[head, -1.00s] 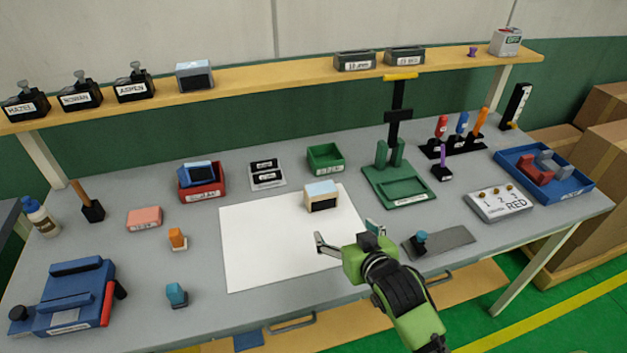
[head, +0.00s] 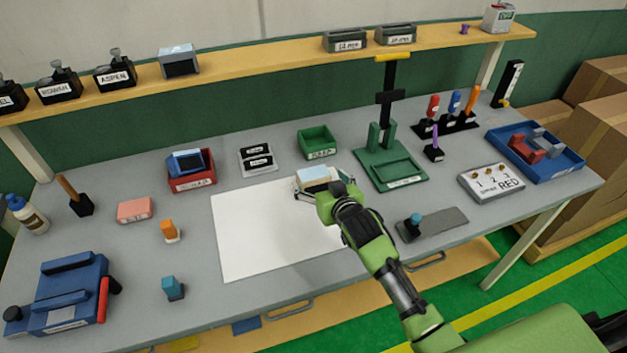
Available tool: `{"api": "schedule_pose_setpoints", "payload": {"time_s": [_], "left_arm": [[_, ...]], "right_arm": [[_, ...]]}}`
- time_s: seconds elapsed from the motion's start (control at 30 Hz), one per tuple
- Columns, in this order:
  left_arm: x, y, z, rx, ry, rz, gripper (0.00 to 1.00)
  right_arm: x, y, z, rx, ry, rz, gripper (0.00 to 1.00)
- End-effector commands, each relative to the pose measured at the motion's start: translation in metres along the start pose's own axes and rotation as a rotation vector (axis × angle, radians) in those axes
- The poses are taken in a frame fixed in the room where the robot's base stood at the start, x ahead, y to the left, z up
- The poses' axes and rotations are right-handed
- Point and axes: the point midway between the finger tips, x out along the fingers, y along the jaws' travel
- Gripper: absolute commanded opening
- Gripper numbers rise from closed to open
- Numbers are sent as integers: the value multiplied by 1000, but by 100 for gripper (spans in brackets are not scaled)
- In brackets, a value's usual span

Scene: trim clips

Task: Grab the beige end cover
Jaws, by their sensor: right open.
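The beige end cover (head: 312,174), a small block with beige sides and a pale bluish top, sits on the white sheet (head: 265,235) near its upper right edge. My right gripper (head: 322,187) is open at the cover, with one finger at its left side and the other towards its right side. The gripper body hides the cover's lower front, and I cannot tell whether the fingers touch it. My left gripper is not in view.
A green fixture (head: 393,170) stands just right of the cover. A green bin (head: 318,143) and a grey tray with dark clips (head: 257,160) stand behind the sheet. A red bin (head: 191,182) holds a blue part (head: 187,161). Most of the sheet is clear.

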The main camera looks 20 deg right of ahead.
Motion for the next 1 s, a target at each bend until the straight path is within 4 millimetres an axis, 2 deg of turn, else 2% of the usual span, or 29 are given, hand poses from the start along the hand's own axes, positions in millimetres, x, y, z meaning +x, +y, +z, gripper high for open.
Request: {"api": "schedule_pose_setpoints", "payload": {"time_s": [0.13, 0.5, 0.87, 1.0], "left_arm": [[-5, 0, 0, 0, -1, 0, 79], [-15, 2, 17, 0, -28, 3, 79], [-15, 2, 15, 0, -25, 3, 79], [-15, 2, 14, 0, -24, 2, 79]], "right_arm": [[8, -1, -1, 0, -1, 0, 82], [46, -2, 1, 0, -1, 0, 82], [52, -2, 1, 0, 0, 0, 82], [52, -2, 1, 0, 0, 0, 48]]}}
